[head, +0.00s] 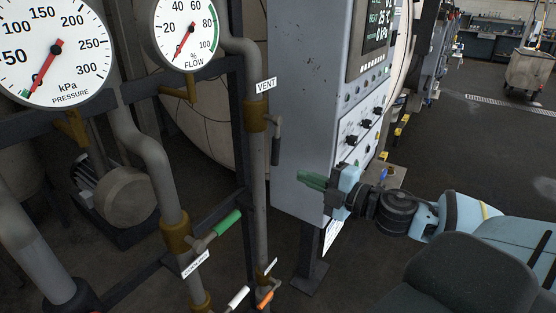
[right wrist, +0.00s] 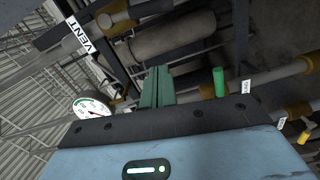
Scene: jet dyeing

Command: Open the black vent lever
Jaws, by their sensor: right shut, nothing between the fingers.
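The black vent lever (head: 275,141) hangs down beside a brass valve (head: 255,116) on the vertical pipe, just below the VENT label (head: 266,85). My right gripper (head: 304,181) is to the right of the lever and lower in the head view, apart from it, in front of the grey control cabinet. Its green fingers are shut with nothing between them. In the right wrist view the shut fingers (right wrist: 157,87) point towards the pipes, and the VENT label (right wrist: 78,35) is at upper left. My left gripper is not in view.
The control cabinet (head: 300,110) stands right behind my right gripper. A green lever (head: 227,223), a white lever (head: 238,297) and an orange lever (head: 265,297) sit on lower pipes. Pressure (head: 52,50) and flow (head: 186,32) gauges are at upper left. Open floor lies at right.

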